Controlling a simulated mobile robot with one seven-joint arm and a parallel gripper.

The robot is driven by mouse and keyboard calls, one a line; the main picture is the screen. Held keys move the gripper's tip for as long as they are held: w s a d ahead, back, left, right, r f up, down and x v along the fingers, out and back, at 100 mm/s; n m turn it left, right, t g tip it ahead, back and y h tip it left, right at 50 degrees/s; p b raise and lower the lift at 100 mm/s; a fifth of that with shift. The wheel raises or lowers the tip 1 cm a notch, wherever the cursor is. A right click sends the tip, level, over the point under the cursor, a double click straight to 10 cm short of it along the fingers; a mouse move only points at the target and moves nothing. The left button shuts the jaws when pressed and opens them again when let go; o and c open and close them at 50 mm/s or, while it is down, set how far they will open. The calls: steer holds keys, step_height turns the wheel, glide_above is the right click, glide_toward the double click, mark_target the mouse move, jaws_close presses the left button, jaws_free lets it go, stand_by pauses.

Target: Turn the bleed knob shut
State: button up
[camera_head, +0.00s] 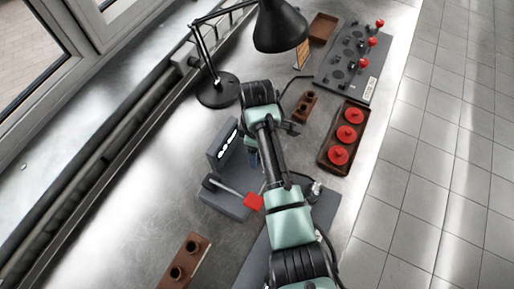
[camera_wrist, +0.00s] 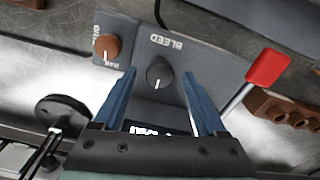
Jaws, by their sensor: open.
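The bleed knob (camera_wrist: 159,72) is a dark round knob with a white pointer mark on a grey panel (camera_wrist: 215,68), beside the printed word BLEED. The mark points toward the bottom of the wrist view. My gripper (camera_wrist: 159,76) is open, its two blue fingers on either side of the knob in the picture. I cannot tell whether they touch it. In the head view my arm hides the knob, and only a bit of the blue fingers (camera_head: 252,158) shows by the grey unit (camera_head: 226,200).
A black lamp (camera_head: 279,25) and a tray (camera_head: 327,157) of red knobs stand farther along the bench.

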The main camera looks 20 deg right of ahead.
step_height(320, 180, up, 13)
steer(key=p, duration=0.2)
steer(key=shift+f, duration=0.1)
stand_by(0.6)
